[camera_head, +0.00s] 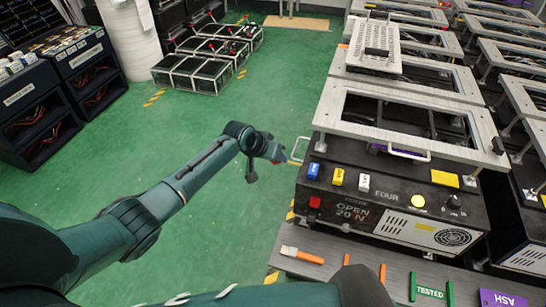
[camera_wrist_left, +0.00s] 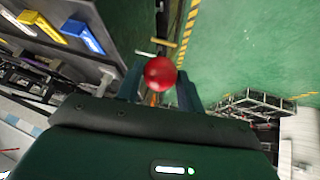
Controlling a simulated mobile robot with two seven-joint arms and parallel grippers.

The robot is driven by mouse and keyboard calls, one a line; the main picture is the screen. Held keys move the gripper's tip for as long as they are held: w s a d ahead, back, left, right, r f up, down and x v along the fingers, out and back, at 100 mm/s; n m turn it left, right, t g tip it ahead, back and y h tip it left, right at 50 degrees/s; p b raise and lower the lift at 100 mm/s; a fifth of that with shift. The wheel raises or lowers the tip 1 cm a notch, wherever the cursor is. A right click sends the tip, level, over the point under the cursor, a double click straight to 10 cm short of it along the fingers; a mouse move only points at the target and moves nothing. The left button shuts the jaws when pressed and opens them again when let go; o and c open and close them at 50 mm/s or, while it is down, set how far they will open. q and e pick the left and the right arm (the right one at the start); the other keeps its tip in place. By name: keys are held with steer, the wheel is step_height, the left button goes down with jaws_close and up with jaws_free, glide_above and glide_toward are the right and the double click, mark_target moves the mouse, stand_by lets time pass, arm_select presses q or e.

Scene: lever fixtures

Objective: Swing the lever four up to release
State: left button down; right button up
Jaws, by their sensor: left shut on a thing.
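The fixture marked FOUR (camera_head: 395,212) is a black box with a grey frame on top, right of centre in the head view. Its display reads "OPEN 20 N". My left gripper (camera_head: 268,150) is just left of the fixture's upper left corner. In the left wrist view, a red ball knob (camera_wrist_left: 160,73) sits between the two fingers, and the gripper is shut on it. The lever's shaft is mostly hidden by the gripper, so I cannot tell its angle.
Blue (camera_head: 313,171), yellow (camera_head: 337,177) and white (camera_head: 363,182) switches line the fixture's front. A grey bench edge (camera_head: 330,272) holds tags and a brush. More fixtures stand behind and right. Green floor (camera_head: 215,125) is clear left of the gripper.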

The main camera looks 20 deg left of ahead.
arm_select(q)
steer(key=shift+w+r, duration=0.1)
steer(key=shift+r, duration=0.05)
steer(key=c, duration=0.9)
jaws_free()
steer(key=p+v, duration=0.1)
steer(key=v, duration=1.2)
steer(key=shift+a, duration=0.1)
steer(key=s+d+f+t, duration=0.1)
steer(key=s+d+f, duration=0.4)
steer(key=s+f, duration=0.45)
steer(key=s+f+m+t, duration=0.1)
steer(key=s+f, duration=0.3)
steer(key=s, duration=1.2)
steer(key=shift+d+t, duration=0.2)
steer(key=shift+t, duration=0.6)
